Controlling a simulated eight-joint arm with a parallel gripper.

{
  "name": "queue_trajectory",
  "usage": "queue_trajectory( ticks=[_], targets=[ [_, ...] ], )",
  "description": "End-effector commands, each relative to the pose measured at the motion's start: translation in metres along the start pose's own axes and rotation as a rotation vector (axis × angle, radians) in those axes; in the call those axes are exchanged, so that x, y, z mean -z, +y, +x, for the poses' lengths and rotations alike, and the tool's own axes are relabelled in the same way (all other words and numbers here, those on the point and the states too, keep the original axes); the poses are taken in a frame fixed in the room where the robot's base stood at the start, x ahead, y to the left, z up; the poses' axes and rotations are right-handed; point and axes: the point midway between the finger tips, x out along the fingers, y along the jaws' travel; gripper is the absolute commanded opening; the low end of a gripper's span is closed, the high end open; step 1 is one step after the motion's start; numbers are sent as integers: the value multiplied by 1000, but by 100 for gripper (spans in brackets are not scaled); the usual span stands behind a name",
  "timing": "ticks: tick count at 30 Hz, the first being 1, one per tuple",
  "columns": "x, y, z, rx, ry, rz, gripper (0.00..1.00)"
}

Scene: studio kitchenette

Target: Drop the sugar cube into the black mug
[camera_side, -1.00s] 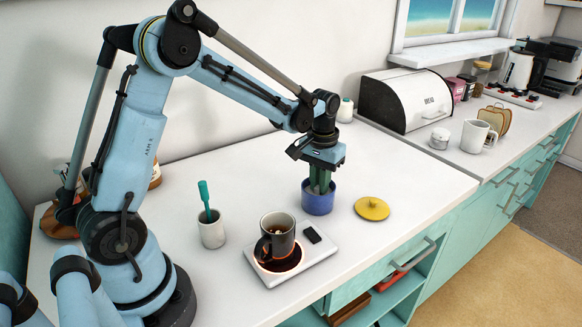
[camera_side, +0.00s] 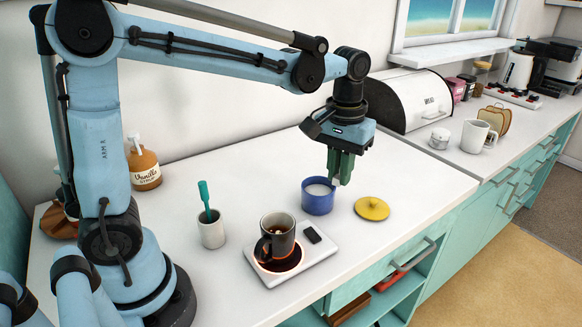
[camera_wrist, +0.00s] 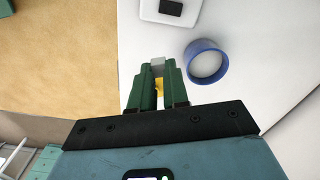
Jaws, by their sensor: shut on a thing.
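The black mug (camera_side: 277,240) stands upright with dark liquid in it, on a white warmer plate (camera_side: 303,262) with a glowing red ring. My gripper (camera_side: 340,181) is in the air just above and right of the blue sugar bowl (camera_side: 317,200), right of and behind the mug. In the wrist view my gripper (camera_wrist: 158,85) is shut on a small whitish sugar cube (camera_wrist: 157,63) at its fingertips. The blue bowl (camera_wrist: 206,62) shows there to the right, with white contents. The cube is too small to make out in the side view.
A yellow lid (camera_side: 372,209) lies right of the bowl. A white cup with a teal-handled tool (camera_side: 210,229) stands left of the mug. A vanilla syrup bottle (camera_side: 144,168) is at the back left.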

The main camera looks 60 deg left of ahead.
Motion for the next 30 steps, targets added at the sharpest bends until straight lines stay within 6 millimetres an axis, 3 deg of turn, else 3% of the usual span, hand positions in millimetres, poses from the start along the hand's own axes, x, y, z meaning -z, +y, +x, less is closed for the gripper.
queue_trajectory(
  ticks=[19, 23, 30],
  targets=[
    [-11, 3, -7, 0, 0, 0, 0],
    [-30, -3, -13, 0, 0, 1, 0],
    [-78, -21, -22, 0, 0, 1, 0]
  ],
)
